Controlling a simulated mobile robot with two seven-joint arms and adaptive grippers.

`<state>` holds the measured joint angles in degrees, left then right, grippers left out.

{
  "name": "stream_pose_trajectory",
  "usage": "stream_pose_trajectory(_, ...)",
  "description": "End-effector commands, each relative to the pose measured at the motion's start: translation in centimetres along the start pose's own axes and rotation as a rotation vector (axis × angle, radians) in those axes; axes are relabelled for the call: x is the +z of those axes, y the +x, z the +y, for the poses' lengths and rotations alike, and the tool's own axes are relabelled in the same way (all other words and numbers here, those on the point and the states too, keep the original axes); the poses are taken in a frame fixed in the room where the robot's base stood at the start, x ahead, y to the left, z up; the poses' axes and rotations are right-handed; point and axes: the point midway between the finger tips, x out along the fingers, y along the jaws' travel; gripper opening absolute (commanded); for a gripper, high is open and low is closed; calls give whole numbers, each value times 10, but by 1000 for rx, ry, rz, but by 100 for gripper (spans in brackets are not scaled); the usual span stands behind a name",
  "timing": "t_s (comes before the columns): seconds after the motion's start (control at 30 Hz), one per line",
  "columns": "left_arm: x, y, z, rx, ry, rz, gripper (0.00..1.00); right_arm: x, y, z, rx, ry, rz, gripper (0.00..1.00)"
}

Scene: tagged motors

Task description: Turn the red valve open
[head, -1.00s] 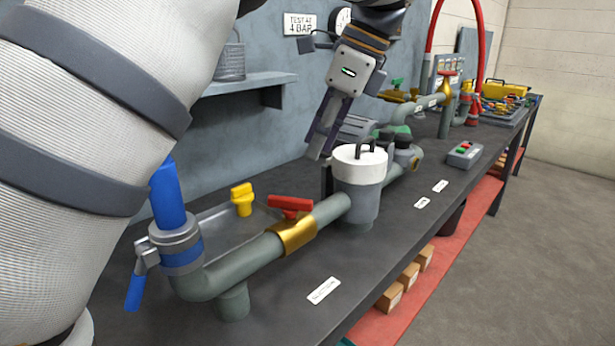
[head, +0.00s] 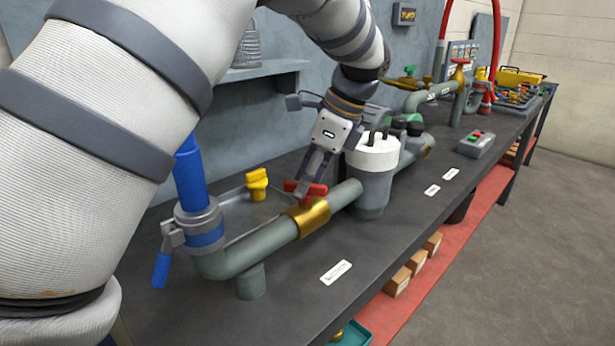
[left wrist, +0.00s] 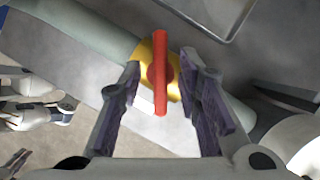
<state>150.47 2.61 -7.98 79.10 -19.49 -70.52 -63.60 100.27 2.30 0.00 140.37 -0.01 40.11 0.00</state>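The red valve handle (head: 318,190) sits on a brass valve body (head: 309,218) in the grey-green pipe (head: 250,247). In the left wrist view the red handle (left wrist: 160,85) lies crosswise to the pipe, over the brass body (left wrist: 174,75). My left gripper (head: 300,190) points down at the handle in the head view. In the left wrist view its fingers (left wrist: 160,78) are open, one on each side of the handle, with gaps visible. Contact is not visible. A small dark finger-like part at that view's lower left may be my right gripper; its state is unclear.
A white-topped canister (head: 374,165) stands close to the gripper's right. A blue upright pipe (head: 190,175) with a blue lever (head: 161,270) is at left. A yellow handle (head: 257,184) stands behind the pipe. The bench front (head: 385,228) is mostly clear.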

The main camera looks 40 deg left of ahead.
Motion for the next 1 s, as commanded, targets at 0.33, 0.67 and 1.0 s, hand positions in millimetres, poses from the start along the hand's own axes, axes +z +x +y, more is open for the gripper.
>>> stream_pose_trajectory(0.33,0,0,0,1,-1,0,0,0,0,0,0,0,0,40)
stream_pose_trajectory(0.67,-1,0,-1,39,-91,0,0,1,2,0,0,0,-6,40)
stream_pose_trajectory(1.0,-1,1,-3,152,-361,0,0,6,7,0,1,0,-25,40)
